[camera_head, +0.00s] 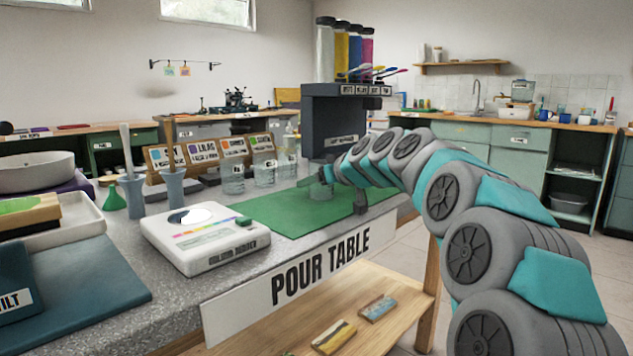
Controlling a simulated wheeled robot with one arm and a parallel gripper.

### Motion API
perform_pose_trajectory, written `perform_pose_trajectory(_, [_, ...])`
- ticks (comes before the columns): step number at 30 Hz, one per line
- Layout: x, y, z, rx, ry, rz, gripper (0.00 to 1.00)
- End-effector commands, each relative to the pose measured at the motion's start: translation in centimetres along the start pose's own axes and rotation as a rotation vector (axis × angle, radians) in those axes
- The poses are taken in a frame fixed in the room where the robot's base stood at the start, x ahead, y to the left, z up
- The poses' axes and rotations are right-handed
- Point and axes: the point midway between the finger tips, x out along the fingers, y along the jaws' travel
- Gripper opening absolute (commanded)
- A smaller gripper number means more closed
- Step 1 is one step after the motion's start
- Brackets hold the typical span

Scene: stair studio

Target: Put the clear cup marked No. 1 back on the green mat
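The green mat (285,215) lies on the speckled pour table. Clear cups stand at its back left edge: one cup (233,180), another cup (265,174), and a third (286,166) further right. Their numbers are too small to read, so I cannot tell which is No. 1. My gripper (326,176) is at the far end of my arm, low over the right part of the mat, in front of the dark dispenser (331,118). Something clear seems to be at its tip, but I cannot tell whether it is held. The fingers are too small to judge.
A white machine (205,238) stands at the mat's front left. Grey holders (172,188), a green funnel (114,200) and a white tray (75,225) are further left. Several cards stand behind the cups. The mat's middle is clear. Coloured tubes top the dispenser.

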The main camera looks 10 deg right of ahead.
Motion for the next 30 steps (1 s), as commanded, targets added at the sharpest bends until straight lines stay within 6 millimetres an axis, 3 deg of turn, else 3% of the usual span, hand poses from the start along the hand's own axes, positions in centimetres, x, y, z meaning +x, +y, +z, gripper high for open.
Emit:
perform_pose_trajectory(10, [0.14, -0.01, 0.34, 0.000, 0.001, 0.000, 0.17])
perform_pose_trajectory(11, [0.13, -0.01, 0.32, 0.000, 0.001, 0.000, 0.74])
perform_pose_trajectory(18, [0.08, 0.00, 0.21, 0.000, 0.001, 0.001, 1.00])
perform_pose_trajectory(30, [-0.64, 0.03, -0.10, 0.000, 0.002, 0.001, 1.00])
